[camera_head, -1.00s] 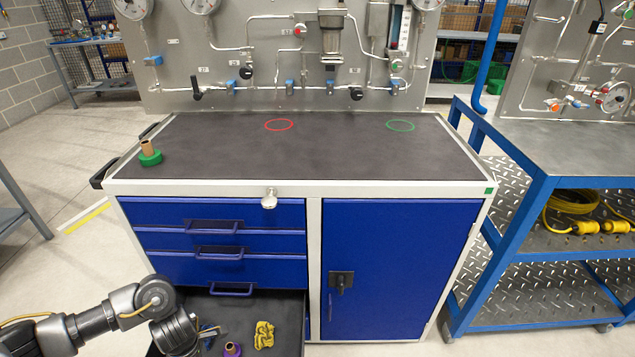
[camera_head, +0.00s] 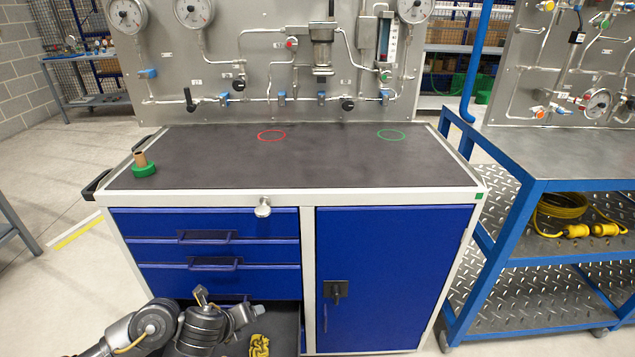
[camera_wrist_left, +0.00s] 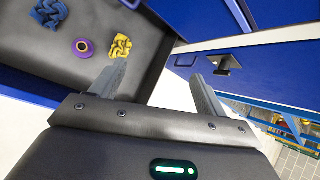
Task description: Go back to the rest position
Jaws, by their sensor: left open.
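My left gripper (camera_wrist_left: 157,78) is open, with nothing between its two fingers in the left wrist view. In the head view my left arm comes in from the lower left, and its wrist is in front of and over the open bottom drawer (camera_head: 284,318). In the left wrist view the drawer holds a blue item (camera_wrist_left: 49,12), a purple ring-shaped item (camera_wrist_left: 83,47) and a yellow item (camera_wrist_left: 120,46), all apart from the fingers. The yellow item also shows in the head view (camera_head: 259,346). My right gripper is not in view.
A green-based item with a brown cylinder (camera_head: 143,166) stands at the left of the dark worktop (camera_head: 300,168). Red (camera_head: 271,135) and green (camera_head: 391,135) rings mark the worktop, which is otherwise clear. A gauge panel (camera_head: 220,75) stands behind. A blue cart (camera_head: 540,185) stands at right.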

